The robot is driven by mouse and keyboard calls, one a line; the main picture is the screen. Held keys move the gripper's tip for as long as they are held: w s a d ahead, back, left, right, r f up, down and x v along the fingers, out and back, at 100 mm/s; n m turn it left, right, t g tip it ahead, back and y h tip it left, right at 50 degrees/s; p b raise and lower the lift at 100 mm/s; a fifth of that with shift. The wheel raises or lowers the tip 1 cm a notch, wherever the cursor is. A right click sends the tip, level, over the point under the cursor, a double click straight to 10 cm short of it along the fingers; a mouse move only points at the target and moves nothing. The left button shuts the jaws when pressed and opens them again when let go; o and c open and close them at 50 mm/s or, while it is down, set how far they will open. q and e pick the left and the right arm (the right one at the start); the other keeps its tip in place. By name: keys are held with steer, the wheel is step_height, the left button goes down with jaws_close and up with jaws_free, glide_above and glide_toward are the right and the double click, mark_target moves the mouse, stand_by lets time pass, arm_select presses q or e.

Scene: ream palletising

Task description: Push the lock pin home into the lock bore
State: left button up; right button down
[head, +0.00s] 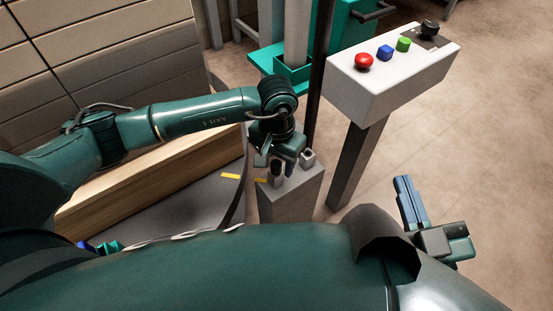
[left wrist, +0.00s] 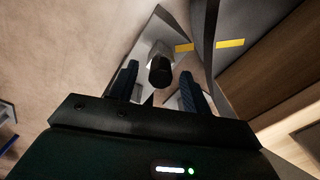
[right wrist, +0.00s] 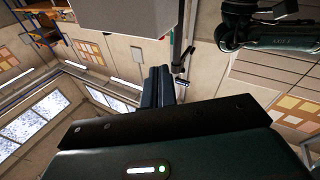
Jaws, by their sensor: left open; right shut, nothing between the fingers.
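A grey post (head: 290,197) stands in the middle of the head view with small metal fittings on its top. A dark round pin end (left wrist: 160,70) shows in the left wrist view, in line with the gap between my left fingers. I take it for the lock pin; the bore itself I cannot make out. My left gripper (left wrist: 159,88) is open, with a finger on each side of the gap and no visible contact. In the head view my left gripper (head: 280,158) is low over the post top. My right gripper (head: 410,203) is shut and empty, away at the right.
A white control box (head: 393,75) with red, blue and green buttons and a black knob stands right of the post. A dark upright (head: 318,80) rises behind the post. A wooden beam (head: 150,185) and grey floor plate lie left. Open floor is at right.

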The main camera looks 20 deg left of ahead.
mark_target(277, 162)
arm_select(q)
steer(key=shift+f, duration=0.25)
step_height(277, 162, up, 7)
steer(key=shift+f+p, duration=0.15)
steer(key=shift+p, duration=1.1)
steer(key=shift+r, duration=0.65)
arm_select(e)
steer(key=shift+s+a+r+y, duration=0.3)
steer(key=shift+a+r, duration=0.25)
steer(key=shift+r, duration=0.2)
arm_select(q)
steer(key=shift+s, duration=0.1)
